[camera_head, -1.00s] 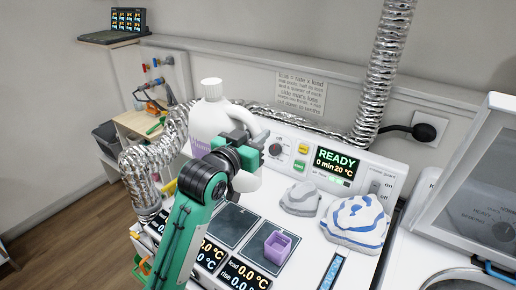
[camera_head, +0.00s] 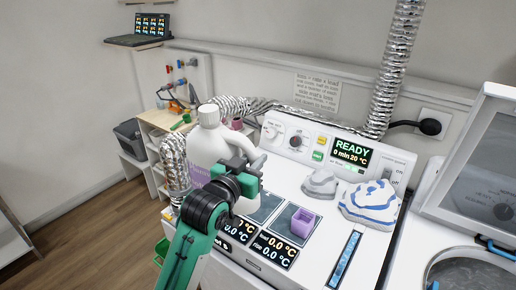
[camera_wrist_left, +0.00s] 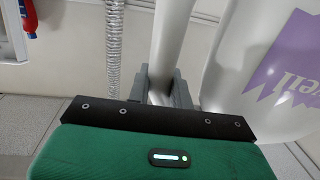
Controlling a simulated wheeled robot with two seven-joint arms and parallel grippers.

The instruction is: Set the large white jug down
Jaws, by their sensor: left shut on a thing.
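The large white jug (camera_head: 207,143) with a white cap and a purple label stands upright at the left end of the white machine top in the head view. My left gripper (camera_head: 243,168) is shut on its handle at the right side of the jug. In the left wrist view the gripper's grey fingers (camera_wrist_left: 160,88) close around the white handle, and the jug body with its label (camera_wrist_left: 275,65) fills the right side. My arm hides the jug's base, so I cannot tell whether it touches the surface. My right gripper is not in view.
Two folded cloths, a grey one (camera_head: 320,184) and a blue-striped one (camera_head: 369,204), lie farther right. A silver hose (camera_head: 174,165) runs behind the jug. The control panel (camera_head: 325,147) stands at the back.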

